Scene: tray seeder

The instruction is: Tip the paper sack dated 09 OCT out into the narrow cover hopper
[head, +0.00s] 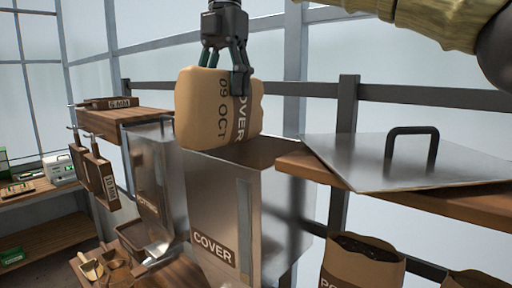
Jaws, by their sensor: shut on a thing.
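The paper sack (205,115) is tan, with "09 OCT" and "COVER" printed on it. Its lettering runs sideways, so it looks turned on its side. My gripper (226,80) comes down from above and is shut on the sack. The sack hangs over the narrow metal cover hopper (215,210), which has a "COVER" label low on its front. The sack hides part of the hopper's top, and I cannot tell whether anything is coming out of the sack.
A metal lid (400,160) with a black handle lies on a wooden shelf right of the hopper. An open sack (362,262) stands below it. Another metal hopper (155,185) is on the left. Scoops (90,268) lie at lower left. A dark rail runs behind.

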